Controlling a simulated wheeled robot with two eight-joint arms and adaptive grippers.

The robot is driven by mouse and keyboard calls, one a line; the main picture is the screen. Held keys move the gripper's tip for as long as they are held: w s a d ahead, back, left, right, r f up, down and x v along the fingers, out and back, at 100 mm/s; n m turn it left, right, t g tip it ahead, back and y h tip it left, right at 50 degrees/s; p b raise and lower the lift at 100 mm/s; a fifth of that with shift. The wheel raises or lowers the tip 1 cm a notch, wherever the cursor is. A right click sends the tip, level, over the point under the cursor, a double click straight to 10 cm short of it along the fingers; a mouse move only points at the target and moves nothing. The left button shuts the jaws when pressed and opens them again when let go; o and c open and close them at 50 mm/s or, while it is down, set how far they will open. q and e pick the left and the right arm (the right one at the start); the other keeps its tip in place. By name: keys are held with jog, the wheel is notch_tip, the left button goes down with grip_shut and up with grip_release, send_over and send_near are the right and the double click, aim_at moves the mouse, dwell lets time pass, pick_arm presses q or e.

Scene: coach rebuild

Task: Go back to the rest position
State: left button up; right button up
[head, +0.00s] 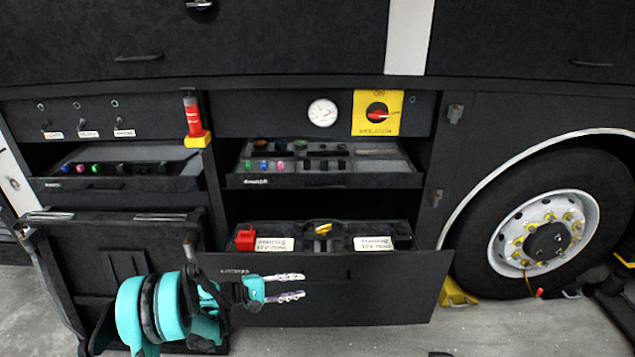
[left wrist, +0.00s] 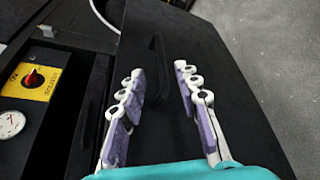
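My left gripper (head: 290,287) is in front of the black front of the open lower drawer (head: 370,285). Its two fingers point to the right and stand apart with nothing between them. In the left wrist view the gripper (left wrist: 160,105) also shows as open, with purple pads facing each other over a dark panel. Whether it touches the drawer front I cannot tell. My right gripper is in neither view.
The lower drawer holds a red block (head: 245,240) and a yellow lever (head: 323,229). Two upper drawers stand open, left (head: 130,184) and middle (head: 320,180). A yellow switch plate (head: 377,112) is above. A wheel (head: 545,235) is at right. Floor (head: 400,338) shows in front.

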pick_arm(q)
jog(key=s+r+m+y, duration=0.5)
jog(key=s+r+y, duration=0.2)
jog(key=s+r, duration=0.45)
jog(key=s+a+m+y, duration=0.3)
jog(key=s, duration=0.6)
jog(key=s+a+m+t+y, duration=0.1)
jog(key=s+a+m+y, duration=0.2)
jog(key=s, duration=0.5)
jog(key=shift+s+a+r+y, duration=0.4)
jog(key=shift+y, duration=0.1)
